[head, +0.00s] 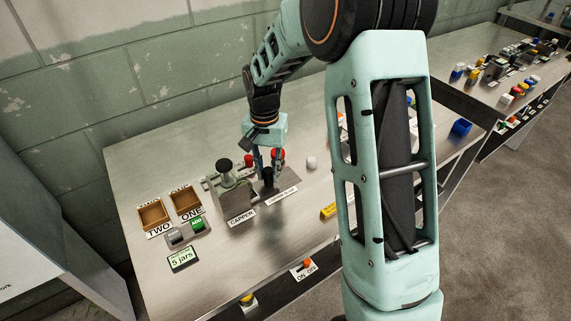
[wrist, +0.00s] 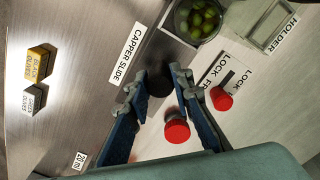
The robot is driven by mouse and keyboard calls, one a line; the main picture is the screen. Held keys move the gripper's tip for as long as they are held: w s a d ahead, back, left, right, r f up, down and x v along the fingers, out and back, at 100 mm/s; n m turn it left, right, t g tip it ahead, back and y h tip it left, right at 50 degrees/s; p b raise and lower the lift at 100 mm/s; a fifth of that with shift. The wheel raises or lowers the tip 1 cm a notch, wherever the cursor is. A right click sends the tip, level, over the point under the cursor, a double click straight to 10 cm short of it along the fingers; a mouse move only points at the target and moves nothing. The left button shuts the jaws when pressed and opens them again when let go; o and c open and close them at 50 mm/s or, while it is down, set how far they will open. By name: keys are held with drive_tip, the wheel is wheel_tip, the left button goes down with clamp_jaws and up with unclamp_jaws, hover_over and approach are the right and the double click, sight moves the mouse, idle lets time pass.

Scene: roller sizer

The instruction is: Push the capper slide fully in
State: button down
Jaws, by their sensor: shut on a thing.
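The capper (head: 236,200) is a grey metal block with a black knob on top, on the steel table. The capper slide (head: 290,186) is a flat plate to its right, with its label along the front edge; the label (wrist: 128,52) also shows in the wrist view. A dark upright handle (head: 267,180) stands on the slide. My gripper (head: 267,160) reaches down over the slide from above. In the wrist view my gripper (wrist: 158,88) has its fingertips on either side of the dark handle (wrist: 157,80), shut on it. The handle's lower part is hidden.
A glass of green olives (wrist: 198,17), a holder (wrist: 268,25), a lock label (wrist: 226,72) and two red knobs (wrist: 176,131) are near the slide. Wooden trays (head: 153,215) stand at left. A yellow block (head: 328,210) lies right of the slide. Bare table lies in front.

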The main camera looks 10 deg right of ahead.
sight(255, 191)
drive_tip(key=a, duration=0.1)
drive_tip(key=s+a, duration=0.1)
drive_tip(key=a, duration=0.2)
drive_tip(key=shift+s, duration=0.25)
drive_tip(key=c, duration=1.7)
unclamp_jaws()
drive_tip(key=shift+o, duration=0.2)
drive_tip(key=shift+r, duration=0.25)
wheel_tip(255, 191, up, 12)
drive_tip(key=shift+f, duration=0.15)
